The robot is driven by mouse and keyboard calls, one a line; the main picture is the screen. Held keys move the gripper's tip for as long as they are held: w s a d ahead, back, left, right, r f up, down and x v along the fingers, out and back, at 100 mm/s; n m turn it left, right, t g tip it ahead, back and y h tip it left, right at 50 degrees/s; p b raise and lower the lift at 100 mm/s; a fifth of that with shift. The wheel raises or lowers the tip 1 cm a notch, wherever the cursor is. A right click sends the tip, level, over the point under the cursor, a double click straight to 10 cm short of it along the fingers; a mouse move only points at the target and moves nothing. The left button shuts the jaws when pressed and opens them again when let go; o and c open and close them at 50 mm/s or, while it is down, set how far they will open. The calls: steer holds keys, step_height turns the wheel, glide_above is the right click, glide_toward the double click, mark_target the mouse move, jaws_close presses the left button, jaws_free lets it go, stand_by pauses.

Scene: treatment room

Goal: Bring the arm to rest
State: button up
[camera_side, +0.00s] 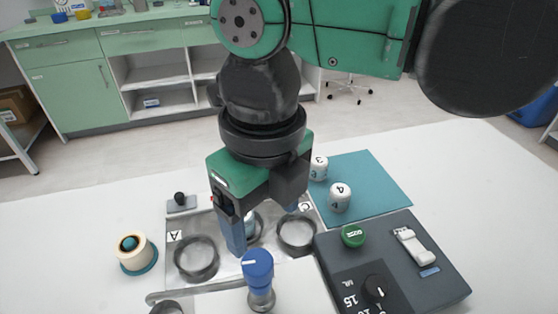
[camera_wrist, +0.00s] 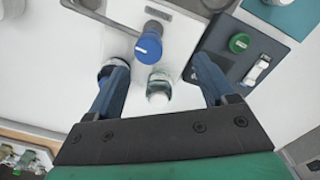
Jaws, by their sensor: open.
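My gripper (camera_side: 264,230) points down over the middle of a light plate (camera_side: 222,275) with ring holders. Its two blue fingers are spread apart. In the wrist view the gripper (camera_wrist: 159,66) is open, with a small clear vial with a whitish top (camera_wrist: 158,90) showing between the fingers but not gripped. A blue-topped knob (camera_side: 258,268) stands in front of the fingers; it also shows in the wrist view (camera_wrist: 149,46). The left ring (camera_side: 196,258), by the letter A, looks empty. The middle ring is partly hidden behind a finger.
A dark console (camera_side: 440,275) with a green button (camera_side: 353,236) stands at the right. Two numbered white containers, 3 (camera_side: 319,168) and 4 (camera_side: 340,197), stand on a teal mat (camera_side: 378,185). A cream roll (camera_side: 135,254) is at left. The white table's far left is clear.

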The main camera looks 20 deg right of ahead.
steer(key=w+d+m+t+y, duration=0.1)
steer(key=w+d+m+t, duration=0.3)
steer(key=d+m, duration=1.45)
steer(key=d+f+m+t, duration=0.1)
steer(key=d+m, duration=0.4)
steer(key=m, duration=0.6)
steer(key=s+d+f+m+t+h, duration=0.1)
steer(key=d+m, duration=0.4)
steer(key=m, duration=0.7)
steer(key=shift+f+t, duration=0.5)
steer(key=shift+f, duration=0.35)
steer(key=shift+s+d, duration=0.1)
